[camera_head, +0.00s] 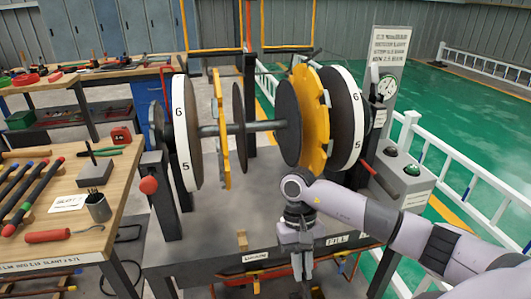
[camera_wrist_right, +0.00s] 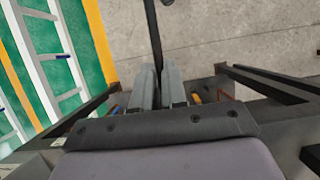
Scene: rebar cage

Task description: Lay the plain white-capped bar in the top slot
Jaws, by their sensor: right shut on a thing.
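My right gripper (camera_head: 303,268) points down in front of the machine's table, near the bottom of the head view. In the right wrist view, its two grey fingers (camera_wrist_right: 158,90) are close together on a thin dark bar (camera_wrist_right: 154,35), which runs up out of the picture. The bar's ends are out of view, so no white cap shows. Two notched yellow slot wheels stand on the machine, the right one (camera_head: 313,115) nearly facing me and the left one (camera_head: 222,130) nearly edge-on. Their upper rims are above my gripper. My left gripper is not in view.
Dark bars with coloured ends (camera_head: 35,195) lie on the wooden bench (camera_head: 115,205) at left. White-rimmed discs numbered 5 and 6 flank the wheels, joined by a central shaft (camera_head: 245,127). A button box (camera_head: 405,175) and white railing (camera_head: 470,165) stand at right.

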